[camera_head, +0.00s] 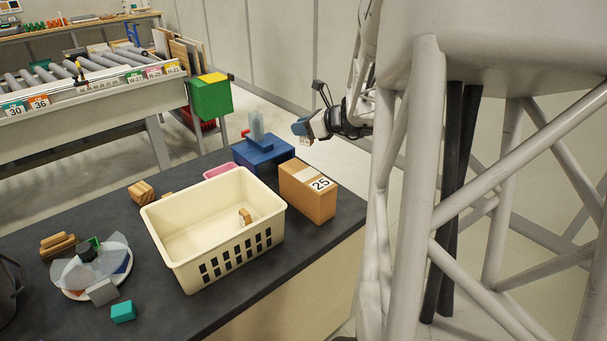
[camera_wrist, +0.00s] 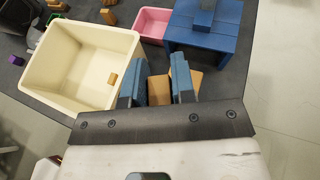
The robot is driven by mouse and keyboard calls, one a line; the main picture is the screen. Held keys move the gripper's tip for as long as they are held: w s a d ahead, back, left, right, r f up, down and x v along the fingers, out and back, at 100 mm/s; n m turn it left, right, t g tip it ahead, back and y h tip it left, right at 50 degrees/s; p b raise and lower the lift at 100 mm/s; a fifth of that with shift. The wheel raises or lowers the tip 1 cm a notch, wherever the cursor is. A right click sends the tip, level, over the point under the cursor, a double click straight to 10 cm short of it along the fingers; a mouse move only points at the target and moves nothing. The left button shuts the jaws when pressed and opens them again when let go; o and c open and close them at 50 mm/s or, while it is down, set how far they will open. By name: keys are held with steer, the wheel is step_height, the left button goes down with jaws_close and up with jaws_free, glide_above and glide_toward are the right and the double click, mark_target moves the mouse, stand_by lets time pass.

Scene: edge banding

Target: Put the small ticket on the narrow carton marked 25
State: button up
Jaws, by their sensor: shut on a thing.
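The narrow carton (camera_head: 307,196) is a tan box at the right end of the dark table, with a white label reading 25 and a pale strip on top. My gripper (camera_head: 302,132) is above and behind the carton in the head view, clear of it. It is shut on the small ticket (camera_head: 304,141), of which only a small pale part shows below the fingertips. In the wrist view the blue fingers of my gripper (camera_wrist: 158,82) partly cover the carton (camera_wrist: 194,82). The ticket's face cannot be made out.
A cream basket (camera_head: 164,246) with a small wooden block inside stands left of the carton. A blue fixture (camera_head: 263,152) and a pink tray (camera_head: 220,171) are behind. A round plate with parts (camera_head: 80,292) and a teal block (camera_head: 123,312) lie at the left.

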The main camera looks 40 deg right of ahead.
mark_target(302, 173)
steer(key=shift+f, duration=1.45)
steer(key=shift+f, duration=0.1)
steer(key=shift+f, duration=1.9)
steer(key=shift+f, duration=2)
steer(key=shift+f, duration=0.1)
steer(key=o, duration=0.9)
